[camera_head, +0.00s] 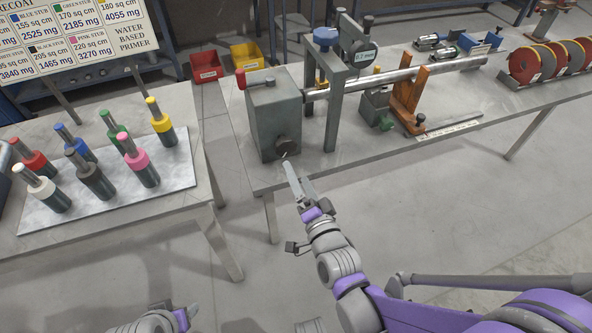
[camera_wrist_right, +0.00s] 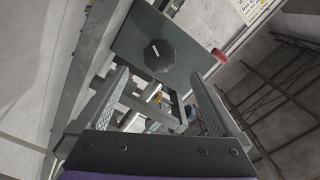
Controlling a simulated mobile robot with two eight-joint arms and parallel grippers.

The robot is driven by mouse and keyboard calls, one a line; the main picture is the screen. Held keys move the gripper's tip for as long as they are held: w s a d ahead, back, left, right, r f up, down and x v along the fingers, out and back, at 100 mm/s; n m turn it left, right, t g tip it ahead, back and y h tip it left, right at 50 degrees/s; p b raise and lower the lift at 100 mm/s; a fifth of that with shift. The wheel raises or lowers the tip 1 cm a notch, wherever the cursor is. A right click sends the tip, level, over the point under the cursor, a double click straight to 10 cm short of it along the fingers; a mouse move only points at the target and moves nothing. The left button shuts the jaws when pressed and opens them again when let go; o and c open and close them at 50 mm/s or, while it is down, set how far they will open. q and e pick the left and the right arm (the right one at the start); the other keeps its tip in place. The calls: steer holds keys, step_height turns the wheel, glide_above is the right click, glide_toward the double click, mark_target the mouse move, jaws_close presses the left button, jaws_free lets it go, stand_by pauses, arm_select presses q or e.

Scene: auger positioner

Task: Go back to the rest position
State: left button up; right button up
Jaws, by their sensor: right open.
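My right gripper (camera_head: 290,172) reaches up to the near edge of the right table, just below the dark knob (camera_head: 287,146) on the grey headstock box (camera_head: 277,110). In the right wrist view the right gripper (camera_wrist_right: 160,82) is open with nothing between its fingers. The knob (camera_wrist_right: 160,55) shows there beyond the fingertips, on the face of the box (camera_wrist_right: 190,35). My left gripper (camera_head: 185,316) is only partly visible at the bottom edge of the head view, low and away from the tables; its jaw opening is too unclear to judge.
The right table (camera_head: 330,160) carries a long shaft (camera_head: 400,76), a gauge stand (camera_head: 333,90) and red discs (camera_head: 525,65). The left table holds several colour-topped cylinders (camera_head: 137,160) on a pale tray (camera_head: 105,205). Open floor (camera_head: 450,200) lies in front of the right table.

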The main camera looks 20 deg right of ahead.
stand_by(0.5)
steer(key=s+d+f+n+g, duration=0.1)
steer(key=s+f+n+g, duration=0.5)
steer(key=s, duration=0.4)
steer(key=s+d+f+n+g, duration=0.2)
steer(key=s+f+n+g, duration=0.1)
steer(key=s+n+g, duration=0.45)
arm_select(q)
step_height(320, 180, up, 17)
steer(key=w+p, duration=0.2)
steer(key=p, duration=1.3)
steer(key=shift+t, duration=0.4)
arm_select(e)
step_height(320, 180, up, 17)
steer(key=m, duration=0.2)
steer(key=shift+w+t+h, duration=0.3)
steer(key=shift+w+t, duration=0.15)
arm_select(q)
steer(key=shift+s+r, duration=0.1)
arm_select(e)
steer(key=shift+s+a, duration=0.1)
steer(key=shift+s, duration=0.05)
steer(key=shift+f, duration=0.1)
